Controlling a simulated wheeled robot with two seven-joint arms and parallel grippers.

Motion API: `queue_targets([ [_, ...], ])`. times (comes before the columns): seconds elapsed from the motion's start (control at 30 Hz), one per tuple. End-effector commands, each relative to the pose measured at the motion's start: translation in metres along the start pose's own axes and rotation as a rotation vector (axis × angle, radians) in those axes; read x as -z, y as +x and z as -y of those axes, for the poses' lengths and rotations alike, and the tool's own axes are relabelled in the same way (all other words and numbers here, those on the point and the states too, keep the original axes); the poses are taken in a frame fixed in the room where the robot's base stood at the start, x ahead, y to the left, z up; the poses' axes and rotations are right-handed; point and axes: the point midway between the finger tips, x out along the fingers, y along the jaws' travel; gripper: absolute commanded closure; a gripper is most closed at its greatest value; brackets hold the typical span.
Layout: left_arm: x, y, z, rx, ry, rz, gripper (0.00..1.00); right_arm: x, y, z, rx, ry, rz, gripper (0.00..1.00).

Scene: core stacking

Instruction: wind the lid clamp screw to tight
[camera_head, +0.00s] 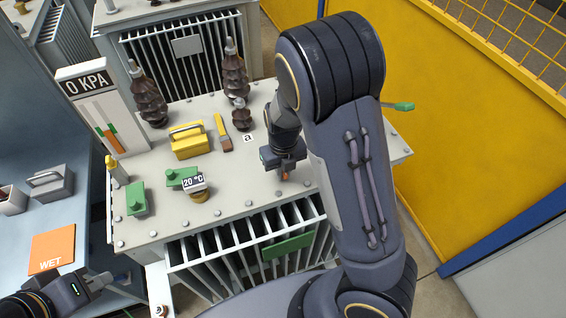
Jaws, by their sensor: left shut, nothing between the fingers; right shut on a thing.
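The transformer's pale grey lid (225,175) has several small bolts along its edges. My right gripper (284,170) points down at the lid, right of its middle. My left gripper (106,284) is shut and empty at the lower left, apart from the lid and beside the blue bench.
An orange "WET" card (52,250) lies left. A yellow barrier (450,150) stands right.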

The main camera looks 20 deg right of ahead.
Motion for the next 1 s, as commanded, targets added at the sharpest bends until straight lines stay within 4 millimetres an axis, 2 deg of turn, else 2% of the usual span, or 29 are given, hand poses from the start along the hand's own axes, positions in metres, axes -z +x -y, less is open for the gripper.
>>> queue_targets([
  [0.5,0.014,-0.028,-0.013,0.000,0.000,0.000,1.00,0.000,-0.003,0.000,0.002,0.199,0.001,1.00],
  [0.93,0.016,-0.031,-0.014,0.000,0.000,0.000,1.00,-0.001,-0.001,0.000,0.000,0.244,0.003,1.00],
  [0.97,0.016,-0.031,-0.014,0.000,0.000,0.000,1.00,-0.001,-0.001,0.000,0.000,0.244,0.003,0.87],
  [1.0,0.016,-0.031,-0.014,0.000,0.000,0.000,1.00,-0.001,-0.001,0.000,0.000,0.244,0.003,0.81],
])
